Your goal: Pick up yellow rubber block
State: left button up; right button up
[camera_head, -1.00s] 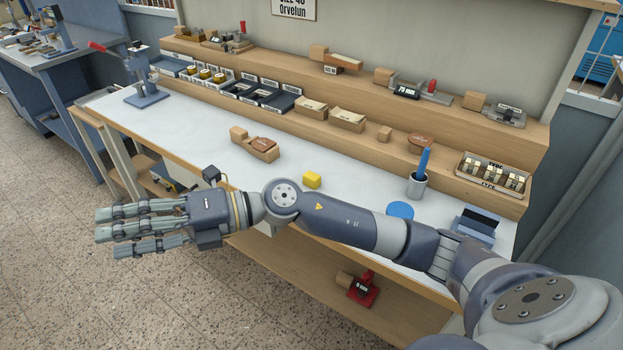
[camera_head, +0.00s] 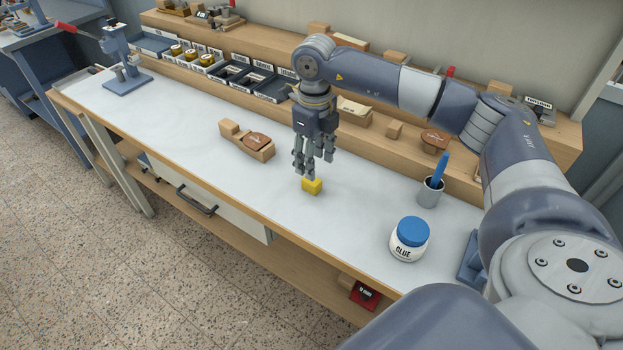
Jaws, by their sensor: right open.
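The yellow rubber block (camera_head: 312,187) is a small yellow cube on the white bench top, near the middle of the head view. My right gripper (camera_head: 311,171) points straight down over it. Its fingers are open, and their tips are just above or beside the block's top; I cannot tell whether they touch it. The fingers cover a little of the block's upper edge. My left gripper is not in view.
A wooden piece with a brown pad (camera_head: 257,142) lies left of the block. A glue jar (camera_head: 408,243) and a grey cup with a blue-handled tool (camera_head: 431,192) stand to the right. The stepped wooden shelf (camera_head: 365,133) runs behind. The bench top (camera_head: 210,110) is clear around the block.

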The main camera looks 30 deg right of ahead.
aim_at(312, 185)
notch_tip(312, 185, down, 2)
jog(key=shift+f, duration=0.1)
jog(key=shift+w+f, duration=0.1)
jog(key=shift+f, duration=0.2)
notch_tip(312, 185, down, 4)
jog(key=shift+a+f+p, duration=0.1)
jog(key=shift+f+p, duration=0.05)
jog(key=shift+p, duration=0.7)
jog(key=shift+f, duration=0.25)
jog(key=shift+c, duration=1.1)
jog(key=c, duration=0.9)
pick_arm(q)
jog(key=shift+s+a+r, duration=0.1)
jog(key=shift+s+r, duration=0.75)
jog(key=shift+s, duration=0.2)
